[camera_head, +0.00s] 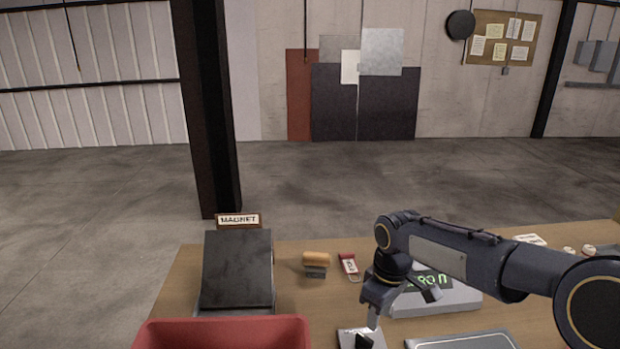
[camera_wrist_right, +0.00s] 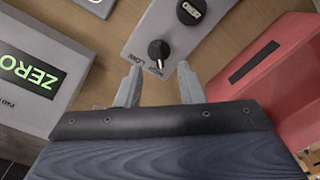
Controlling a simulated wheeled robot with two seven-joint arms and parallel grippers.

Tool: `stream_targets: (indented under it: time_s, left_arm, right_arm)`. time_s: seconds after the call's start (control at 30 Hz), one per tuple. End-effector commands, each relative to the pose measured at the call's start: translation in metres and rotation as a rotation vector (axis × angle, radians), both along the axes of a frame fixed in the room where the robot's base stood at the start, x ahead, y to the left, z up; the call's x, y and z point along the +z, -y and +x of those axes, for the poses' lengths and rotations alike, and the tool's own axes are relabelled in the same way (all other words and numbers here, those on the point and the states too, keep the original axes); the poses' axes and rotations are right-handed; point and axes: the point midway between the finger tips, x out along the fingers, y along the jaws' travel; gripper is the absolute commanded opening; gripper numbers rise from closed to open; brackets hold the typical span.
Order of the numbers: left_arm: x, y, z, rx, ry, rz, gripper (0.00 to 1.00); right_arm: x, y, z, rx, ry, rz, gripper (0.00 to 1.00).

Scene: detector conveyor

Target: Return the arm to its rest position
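My right arm reaches in from the right in the head view, with its gripper (camera_head: 402,306) hanging over the table. In the right wrist view the right gripper (camera_wrist_right: 158,82) has its two fingers apart with nothing held between them. A grey control box (camera_wrist_right: 150,28) lies beyond the fingertips, with a black knob (camera_wrist_right: 158,51) marked LOW showing in the gap and a second knob (camera_wrist_right: 190,11) farther off. Whether the fingers touch the box cannot be told. Part of the box (camera_head: 347,337) shows at the bottom of the head view. My left gripper is not in view.
A device with a green display (camera_wrist_right: 30,74) reading ZERO is left of the gripper. A red bin (camera_head: 222,324) is at the front left, before a dark sloped magnet plate (camera_head: 237,268).

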Motion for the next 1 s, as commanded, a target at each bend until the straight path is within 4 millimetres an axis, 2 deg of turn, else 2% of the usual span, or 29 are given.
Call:
stream_targets:
  time_s: [0.03, 0.1, 0.2, 0.33, 0.5, 0.6, 0.7, 1.0]
  left_arm:
    - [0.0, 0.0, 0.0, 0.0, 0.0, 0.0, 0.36]
    - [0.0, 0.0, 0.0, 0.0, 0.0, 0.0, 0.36]
    - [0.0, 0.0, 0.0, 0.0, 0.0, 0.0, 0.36]
    - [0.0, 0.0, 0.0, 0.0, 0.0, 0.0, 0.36]
    - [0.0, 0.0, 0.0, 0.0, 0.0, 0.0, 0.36]
    - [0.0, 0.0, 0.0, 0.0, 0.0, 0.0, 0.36]
    - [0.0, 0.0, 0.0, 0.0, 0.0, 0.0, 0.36]
    - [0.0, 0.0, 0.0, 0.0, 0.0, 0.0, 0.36]
  right_arm:
    - [0.014, 0.013, -0.016, -0.055, 0.025, 0.025, 0.35]
    - [0.03, 0.027, -0.044, -0.142, 0.056, 0.069, 0.35]
    - [0.044, 0.042, -0.088, -0.277, 0.098, 0.139, 0.35]
    - [0.052, 0.054, -0.144, -0.456, 0.153, 0.239, 0.35]
    - [0.043, 0.053, -0.208, -0.671, 0.215, 0.371, 0.35]
    - [0.034, 0.049, -0.232, -0.765, 0.241, 0.434, 0.35]
    - [0.026, 0.044, -0.247, -0.825, 0.257, 0.478, 0.35]
    - [0.02, 0.041, -0.255, -0.864, 0.265, 0.506, 0.35]
